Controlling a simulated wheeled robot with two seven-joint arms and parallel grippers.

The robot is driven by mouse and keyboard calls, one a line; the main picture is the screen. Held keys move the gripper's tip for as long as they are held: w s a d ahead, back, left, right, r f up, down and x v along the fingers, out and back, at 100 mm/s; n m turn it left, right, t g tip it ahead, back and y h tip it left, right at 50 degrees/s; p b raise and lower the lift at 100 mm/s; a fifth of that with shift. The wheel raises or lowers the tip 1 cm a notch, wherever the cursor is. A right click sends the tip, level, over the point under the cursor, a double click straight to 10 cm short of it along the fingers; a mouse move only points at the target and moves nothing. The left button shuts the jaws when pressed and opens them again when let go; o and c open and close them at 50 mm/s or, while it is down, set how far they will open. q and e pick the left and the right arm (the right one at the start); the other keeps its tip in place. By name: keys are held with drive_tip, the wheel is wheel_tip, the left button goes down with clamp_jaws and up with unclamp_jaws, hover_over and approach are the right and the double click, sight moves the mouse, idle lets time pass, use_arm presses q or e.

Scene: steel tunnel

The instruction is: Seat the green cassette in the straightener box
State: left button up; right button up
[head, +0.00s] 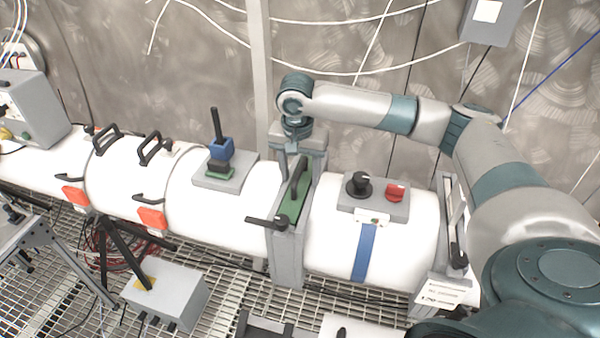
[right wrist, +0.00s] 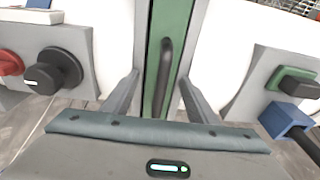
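The green cassette (head: 290,209) with its black bar handle (head: 299,174) stands in the slot of the grey straightener box (head: 288,262) on the white tube. I cannot tell how deep it sits. My right gripper (head: 293,175) is above the box, at the cassette's far end. In the right wrist view, the fingers of the open gripper (right wrist: 160,88) stand apart on either side of the green cassette (right wrist: 182,22) and its handle (right wrist: 165,72), with gaps visible on both sides. My left gripper is not in view.
A black lever (head: 265,221) sticks out from the box front. Right of it, a grey panel carries a black knob (head: 358,185) and a red knob (head: 394,192). Left of it, a blue block with a black rod (head: 221,150) stands on a grey plate. Cables hang along the back wall.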

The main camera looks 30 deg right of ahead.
drive_tip(key=shift+d+r, duration=0.1)
drive_tip(key=shift+r, duration=0.55)
drive_tip(key=r+b, duration=0.1)
drive_tip(key=r, duration=0.2)
drive_tip(key=r+b, duration=0.2)
drive_tip(key=r, duration=0.2)
drive_tip(key=a+r+b, duration=0.1)
drive_tip(key=r, duration=0.2)
drive_tip(key=shift+s+r, duration=0.15)
drive_tip(key=shift+s, duration=0.2)
drive_tip(key=shift+s+a+r+b, duration=0.15)
drive_tip(key=shift+r+b, duration=0.2)
drive_tip(key=shift+r, duration=0.4)
drive_tip(key=shift+f, duration=0.1)
